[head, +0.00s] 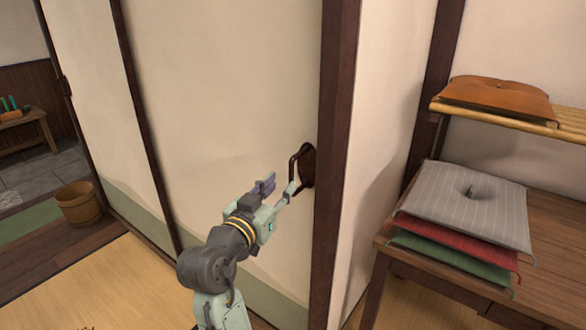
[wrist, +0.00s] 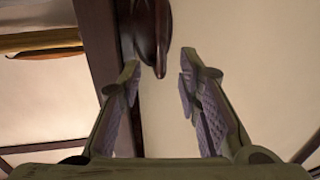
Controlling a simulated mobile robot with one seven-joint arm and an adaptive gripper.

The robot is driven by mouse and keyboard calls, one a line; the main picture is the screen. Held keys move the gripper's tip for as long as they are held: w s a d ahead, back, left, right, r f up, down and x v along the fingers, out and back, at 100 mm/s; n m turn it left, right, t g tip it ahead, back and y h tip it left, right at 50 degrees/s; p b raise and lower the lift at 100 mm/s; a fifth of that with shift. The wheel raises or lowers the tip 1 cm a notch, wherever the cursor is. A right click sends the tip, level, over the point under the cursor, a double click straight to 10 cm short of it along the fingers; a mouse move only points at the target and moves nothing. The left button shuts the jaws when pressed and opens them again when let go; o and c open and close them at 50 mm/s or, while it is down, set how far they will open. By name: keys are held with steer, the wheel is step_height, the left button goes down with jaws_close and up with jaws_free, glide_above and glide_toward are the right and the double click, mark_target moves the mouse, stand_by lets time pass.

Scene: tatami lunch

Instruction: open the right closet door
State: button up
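The right closet door (head: 220,90) is a cream panel with a green band along its bottom. A dark upright (head: 336,120) runs along its right side, and I see no gap there. Its dark handle (head: 308,165) stands out from the panel near that upright. The handle (wrist: 152,35) also shows in the wrist view, at the top centre. My gripper (head: 280,185) is open and empty, close to the handle and just left of and below it in the head view. In the wrist view, my open fingers (wrist: 160,78) point at the handle's lower end, which lies near the fingertips. Contact cannot be told.
Right of the upright, a wooden desk (head: 550,220) holds a stack of cushions (head: 470,200), with an orange cushion (head: 497,95) on a shelf above. Another cream panel (head: 95,100) is at left. A wooden bucket (head: 78,204) stands on the floor beyond the tatami (head: 120,285).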

mark_target(290, 174)
steer(key=p+x, duration=0.1)
steer(key=x, duration=0.6)
steer(key=shift+w+p, duration=0.1)
steer(key=shift+p, duration=0.25)
steer(key=shift+c, duration=0.3)
jaws_close()
